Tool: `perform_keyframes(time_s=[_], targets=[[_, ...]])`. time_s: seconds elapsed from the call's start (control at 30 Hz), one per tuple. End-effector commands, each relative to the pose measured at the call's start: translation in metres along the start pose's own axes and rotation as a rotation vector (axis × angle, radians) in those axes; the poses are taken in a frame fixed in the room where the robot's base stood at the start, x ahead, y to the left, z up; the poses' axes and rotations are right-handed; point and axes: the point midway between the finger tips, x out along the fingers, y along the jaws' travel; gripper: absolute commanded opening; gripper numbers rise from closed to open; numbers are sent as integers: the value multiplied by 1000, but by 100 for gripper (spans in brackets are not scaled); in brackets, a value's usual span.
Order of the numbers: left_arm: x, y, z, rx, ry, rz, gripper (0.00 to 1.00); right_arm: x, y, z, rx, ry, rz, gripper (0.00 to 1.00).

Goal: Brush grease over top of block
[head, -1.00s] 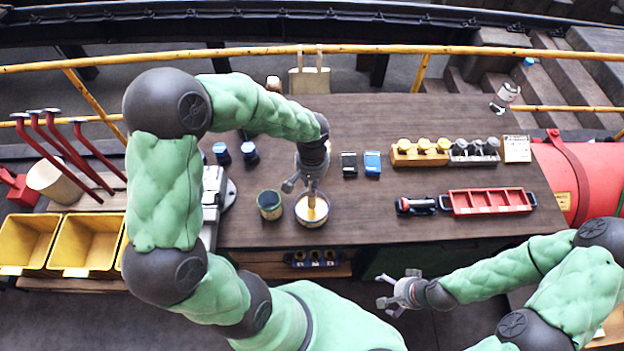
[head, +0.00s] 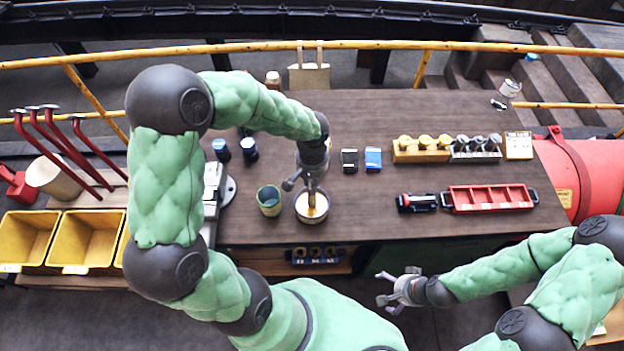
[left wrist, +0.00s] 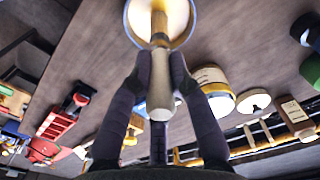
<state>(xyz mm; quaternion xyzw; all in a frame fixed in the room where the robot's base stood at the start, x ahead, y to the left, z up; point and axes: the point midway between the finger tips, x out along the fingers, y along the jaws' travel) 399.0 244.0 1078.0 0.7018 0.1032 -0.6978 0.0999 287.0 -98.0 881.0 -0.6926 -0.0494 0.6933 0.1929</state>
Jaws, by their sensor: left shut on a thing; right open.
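My left gripper (head: 312,184) is shut on a brush and points down over the work table. In the left wrist view the brush's pale handle (left wrist: 160,92) is between the two fingers. Its far end reaches into a round tin (head: 312,221) of cream-coloured grease, which also shows in the left wrist view (left wrist: 188,34). How deep the bristles sit is hidden. A grey metal piece (head: 212,180) is partly hidden behind my left arm; I cannot tell if it is the block. My right gripper (head: 385,289) is open and empty, in front of the table.
A green can (head: 269,201) stands just left of the tin. Blue and black small boxes (head: 373,160), a red tray (head: 489,199) and a yellow rack (head: 421,150) stand to the right.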

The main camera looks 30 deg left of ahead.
Motion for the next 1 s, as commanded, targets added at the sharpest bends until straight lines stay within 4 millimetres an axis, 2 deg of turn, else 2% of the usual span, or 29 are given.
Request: perform_keyframes(time_s=[1.0], targets=[[9, 0, 0, 0, 0, 0, 0, 8, 3, 0, 0, 0, 0, 100]])
